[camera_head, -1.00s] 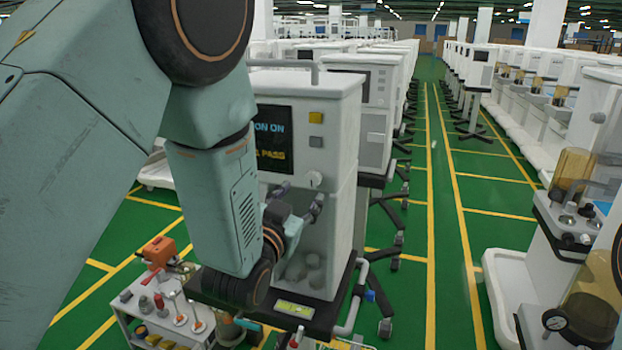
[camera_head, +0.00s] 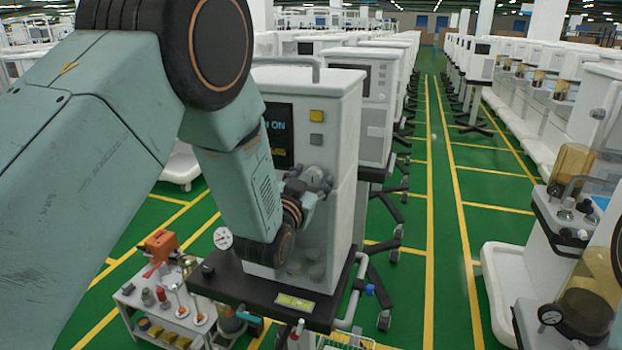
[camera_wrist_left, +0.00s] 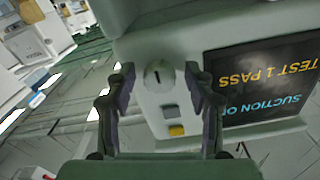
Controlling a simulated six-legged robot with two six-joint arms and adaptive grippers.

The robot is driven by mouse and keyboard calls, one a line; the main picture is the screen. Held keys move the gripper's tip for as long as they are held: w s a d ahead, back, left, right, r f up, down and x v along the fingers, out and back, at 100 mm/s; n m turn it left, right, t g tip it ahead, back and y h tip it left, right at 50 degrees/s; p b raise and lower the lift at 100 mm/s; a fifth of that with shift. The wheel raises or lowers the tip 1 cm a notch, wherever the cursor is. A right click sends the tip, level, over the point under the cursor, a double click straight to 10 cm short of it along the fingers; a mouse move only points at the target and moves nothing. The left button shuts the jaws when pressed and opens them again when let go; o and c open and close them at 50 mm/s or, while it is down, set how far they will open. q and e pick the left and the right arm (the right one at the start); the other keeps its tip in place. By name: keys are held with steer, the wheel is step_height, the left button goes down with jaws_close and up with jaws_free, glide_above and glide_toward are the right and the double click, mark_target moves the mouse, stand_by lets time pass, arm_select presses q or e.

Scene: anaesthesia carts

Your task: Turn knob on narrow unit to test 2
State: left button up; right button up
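The narrow unit (camera_head: 335,130) is a tall white cabinet on a dark base, with a dark screen (camera_head: 280,135) on its front. In the left wrist view, upside down, the screen (camera_wrist_left: 262,84) reads "SUCTION ON" and "TEST 1 PASS". The white round knob (camera_wrist_left: 158,76) has a dark mark and shows between the two fingers of my left gripper (camera_wrist_left: 160,70), which are apart on either side of it. I cannot tell whether they touch it. In the head view my left gripper (camera_head: 318,180) is at the unit's front and hides the knob. My right gripper is not in view.
A yellow button (camera_head: 316,115) and a grey button (camera_head: 316,139) sit above the knob area. A small cart (camera_head: 150,318) with tools stands at lower left. More white units line the green floor, with a clear aisle (camera_head: 445,220) to the right.

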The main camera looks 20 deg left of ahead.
arm_select(q)
steer(key=shift+w+d+f, duration=0.1)
steer(key=shift+w+d, duration=0.05)
steer(key=shift+c, duration=1.4)
steer(key=shift+s+a, duration=0.2)
steer(key=c, duration=0.4)
steer(key=shift+d, duration=0.1)
jaws_close()
steer(key=m+b, duration=0.3)
steer(key=m, duration=0.2)
steer(key=shift+m, duration=0.4)
steer(key=m+b, duration=0.1)
steer(key=m, duration=0.2)
steer(key=m+b, duration=0.1)
steer(key=m, duration=0.1)
steer(key=shift+r+m, duration=0.2)
steer(key=shift+m, duration=0.2)
